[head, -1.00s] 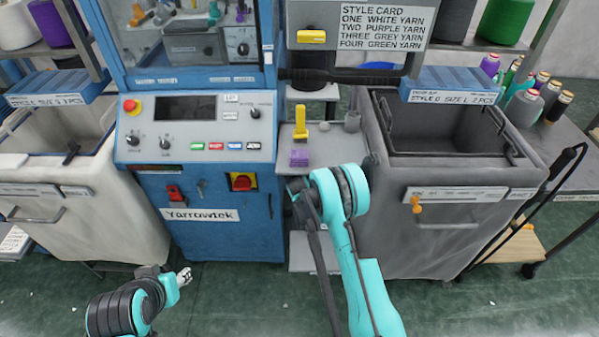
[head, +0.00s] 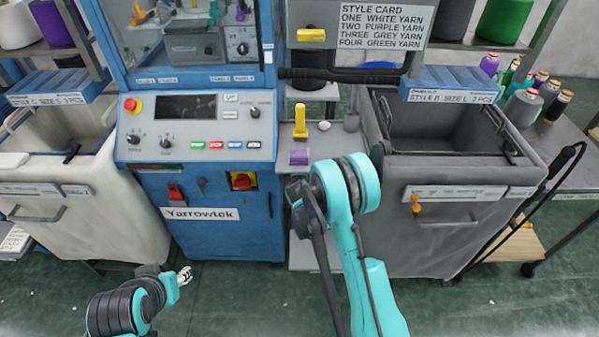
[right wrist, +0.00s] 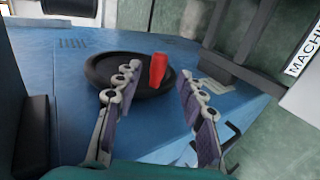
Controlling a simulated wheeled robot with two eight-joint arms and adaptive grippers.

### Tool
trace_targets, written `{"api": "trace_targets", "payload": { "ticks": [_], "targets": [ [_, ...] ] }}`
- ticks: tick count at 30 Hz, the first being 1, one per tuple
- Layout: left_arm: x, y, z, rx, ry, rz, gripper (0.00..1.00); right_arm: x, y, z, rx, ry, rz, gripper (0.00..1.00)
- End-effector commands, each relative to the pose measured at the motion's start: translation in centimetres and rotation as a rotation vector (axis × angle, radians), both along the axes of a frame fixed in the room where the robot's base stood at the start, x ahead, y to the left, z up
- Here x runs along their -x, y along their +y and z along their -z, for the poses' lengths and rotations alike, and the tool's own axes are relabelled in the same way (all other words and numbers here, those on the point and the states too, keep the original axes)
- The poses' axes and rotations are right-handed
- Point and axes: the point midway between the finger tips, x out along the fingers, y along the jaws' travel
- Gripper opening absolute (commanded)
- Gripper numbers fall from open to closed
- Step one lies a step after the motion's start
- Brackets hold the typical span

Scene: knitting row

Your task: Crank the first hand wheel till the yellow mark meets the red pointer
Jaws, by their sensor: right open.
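In the right wrist view a round black hand wheel (right wrist: 122,77) sits on a blue machine face. A red upright piece (right wrist: 158,68) stands at its right side; I cannot tell whether it is the crank grip or the pointer. I cannot make out a yellow mark on the wheel. My right gripper (right wrist: 159,71) is open, with one finger over the wheel and the other to the right of the red piece. In the head view its fingers are hidden. My left gripper (head: 185,276) hangs low in front of the machine, away from it; its fingers are too small to read.
The blue machine (head: 225,235) stands left of my right arm, with a control panel (head: 190,125). A grey bin (head: 450,235) stands close on the right and a white bin (head: 105,215) on the left. Green floor (head: 230,300) is open in front.

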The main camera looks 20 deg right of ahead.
Motion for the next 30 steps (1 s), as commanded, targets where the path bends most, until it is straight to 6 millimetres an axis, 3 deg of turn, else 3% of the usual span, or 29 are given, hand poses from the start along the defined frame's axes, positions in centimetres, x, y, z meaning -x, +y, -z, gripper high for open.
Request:
{"api": "trace_targets", "payload": {
  "ticks": [3,9,30],
  "targets": [
    [0.0,0.0,0.0,0.0,0.0,0.0,0.4,1.9,0.6,-1.3,0.001,0.0,-0.001,0.4],
    [0.0,0.0,0.0,0.0,0.0,0.0,0.4,3.6,1.0,-2.4,0.001,0.001,-0.001,0.4],
    [0.0,0.0,0.0,0.0,0.0,0.0,0.4,3.8,1.1,-2.6,0.0,0.0,0.0,0.4]
  ]
}}
